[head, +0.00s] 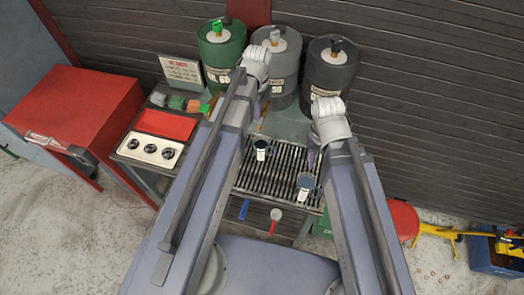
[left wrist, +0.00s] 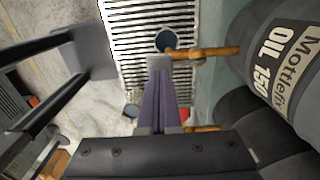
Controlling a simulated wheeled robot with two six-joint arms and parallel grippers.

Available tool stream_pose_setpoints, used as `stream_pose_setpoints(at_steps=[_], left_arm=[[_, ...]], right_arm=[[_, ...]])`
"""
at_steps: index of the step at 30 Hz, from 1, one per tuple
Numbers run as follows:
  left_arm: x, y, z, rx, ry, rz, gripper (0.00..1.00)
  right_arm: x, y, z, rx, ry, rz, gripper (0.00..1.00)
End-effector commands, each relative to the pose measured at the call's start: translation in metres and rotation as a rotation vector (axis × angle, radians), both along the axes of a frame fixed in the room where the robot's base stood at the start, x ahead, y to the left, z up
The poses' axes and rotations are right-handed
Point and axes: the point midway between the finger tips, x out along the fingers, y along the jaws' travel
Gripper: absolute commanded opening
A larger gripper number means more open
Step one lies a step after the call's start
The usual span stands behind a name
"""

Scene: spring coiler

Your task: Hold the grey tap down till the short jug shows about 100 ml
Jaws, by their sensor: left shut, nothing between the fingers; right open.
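The grey drum (head: 284,82) stands in the middle of three; its label reads OIL 150 in the left wrist view (left wrist: 285,65). Its brass tap (left wrist: 208,52) sticks out over a dark jug (left wrist: 166,38). In the head view this jug (head: 261,155) stands on the grating with a pale label; its level is unreadable. A second jug (head: 304,190) stands nearer, to the right; I cannot tell which is shorter. My left gripper (head: 257,112) is shut and empty, its tips (left wrist: 160,60) by the tap's outer end; contact is unclear. My right gripper (head: 312,160) is open and empty above the grating.
A green drum (head: 222,60) and a black drum (head: 331,75) flank the grey one. The slatted grating (head: 270,178) lies below the taps. A red tray (head: 165,123) and a panel with dark knobs (head: 150,149) are at the left, near a red cabinet (head: 75,110).

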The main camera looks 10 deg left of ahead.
Motion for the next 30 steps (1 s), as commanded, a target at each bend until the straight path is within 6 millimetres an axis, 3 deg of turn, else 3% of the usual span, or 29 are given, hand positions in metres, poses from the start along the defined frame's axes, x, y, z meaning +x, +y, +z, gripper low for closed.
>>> stream_pose_setpoints(at_steps=[30], left_arm=[[0.000, 0.000, -0.022, 0.000, 0.000, 0.000, 0.00]], right_arm=[[0.000, 0.000, -0.022, 0.000, -0.001, -0.002, 0.50]])
